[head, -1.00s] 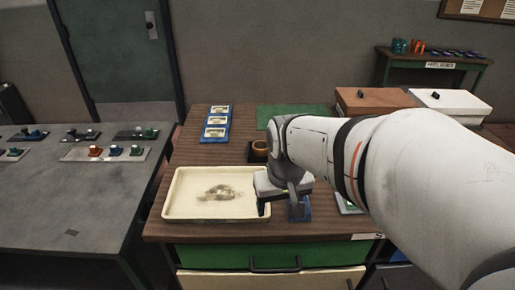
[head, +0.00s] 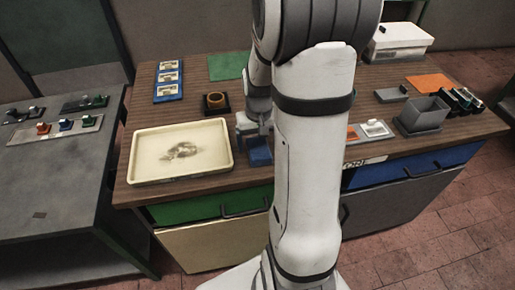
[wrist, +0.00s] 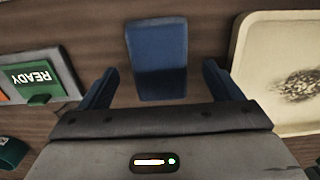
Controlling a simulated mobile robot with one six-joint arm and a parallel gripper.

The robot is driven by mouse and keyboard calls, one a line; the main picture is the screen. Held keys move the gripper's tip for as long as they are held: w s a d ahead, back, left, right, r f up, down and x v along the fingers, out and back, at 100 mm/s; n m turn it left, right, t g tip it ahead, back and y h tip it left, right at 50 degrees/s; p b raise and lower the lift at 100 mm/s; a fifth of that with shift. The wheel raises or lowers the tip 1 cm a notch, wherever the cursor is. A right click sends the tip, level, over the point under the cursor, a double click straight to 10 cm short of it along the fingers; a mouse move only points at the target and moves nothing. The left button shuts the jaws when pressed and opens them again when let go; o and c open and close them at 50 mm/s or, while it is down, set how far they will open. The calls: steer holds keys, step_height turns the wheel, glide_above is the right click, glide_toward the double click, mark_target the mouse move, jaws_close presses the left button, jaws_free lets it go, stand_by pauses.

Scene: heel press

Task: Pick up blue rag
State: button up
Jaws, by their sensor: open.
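The blue rag (wrist: 158,45) is a folded dark blue rectangle lying flat on the brown wooden worktop. In the wrist view it lies just past my gripper (wrist: 160,88), centred between the two spread fingers. The gripper is open and empty, with no finger seen touching the rag. In the head view the rag (head: 259,152) lies right of the cream tray, partly covered by my arm. My gripper (head: 254,128) is above it there, its fingertips hard to make out.
The cream tray (head: 140,178) with a dark smudge is close on the rag's left in the head view. A brown ring on a black base (head: 216,102) stands behind. A READY sign (wrist: 32,78) lies on the rag's other side. A grey bin (head: 422,114) stands further right.

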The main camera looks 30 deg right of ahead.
step_height(320, 180, down, 2)
steer(key=shift+f, duration=0.2)
steer(key=c, duration=1.1)
